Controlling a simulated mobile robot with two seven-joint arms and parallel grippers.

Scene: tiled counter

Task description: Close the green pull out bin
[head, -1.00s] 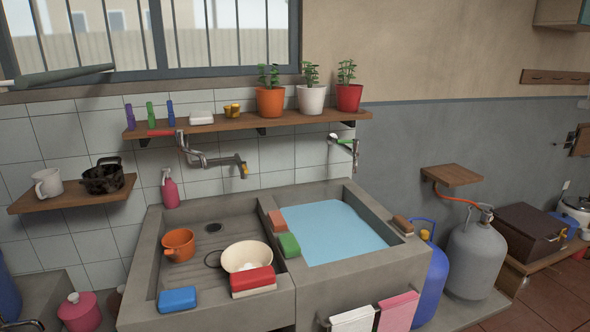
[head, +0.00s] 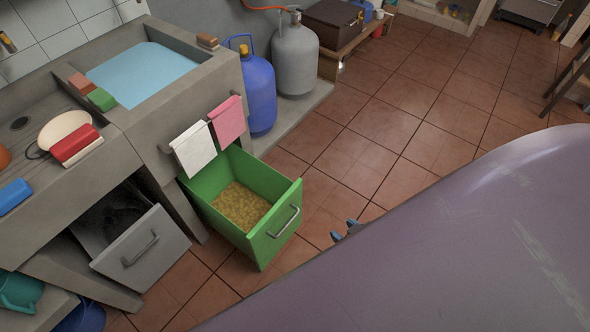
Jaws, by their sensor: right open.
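The green pull-out bin (head: 215,209) stands pulled out below the sink, with yellowish grain-like contents inside. Its front panel has a grey bar handle (head: 284,221) facing the lower right. My right gripper (head: 345,230) shows only as small blue fingertips to the right of the bin front. It is open and apart from the handle. The rest of it is hidden behind a large mauve shape close to the camera. My left gripper is not in view.
A grey pull-out bin (head: 142,248) stands partly out to the left. White (head: 194,150) and pink (head: 228,120) towels hang above the green bin. Blue (head: 259,95) and grey (head: 295,58) gas cylinders stand behind it. Tiled floor (head: 390,135) is clear to the right.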

